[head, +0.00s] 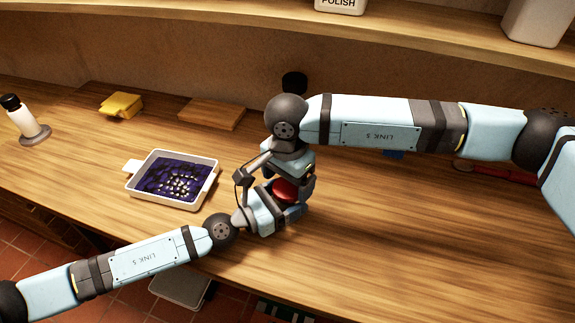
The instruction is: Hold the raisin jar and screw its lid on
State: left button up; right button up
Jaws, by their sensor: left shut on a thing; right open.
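A red round lid (285,190) shows between my two grippers near the middle of the worktop. My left gripper (286,212) comes in low from the left and is shut at the spot just below the red lid. The raisin jar itself is hidden by the grippers, so its body and how the lid sits on it cannot be made out. My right gripper (288,175) points down from above, over the red lid, with its jaws open around or just above it. Whether its fingers touch the lid cannot be told.
A white tray (211,187) with dark purple and pale contents lies left of the grippers. Behind are a yellow block (121,105), a wooden board (212,113) and a dark-capped bottle (19,118). A red object (490,170) lies right. The right front worktop is clear.

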jog(key=shift+f, duration=0.75)
jog(key=c, duration=0.9)
jog(key=m, duration=0.6)
jog(key=shift+m, duration=0.4)
jog(key=o, duration=1)
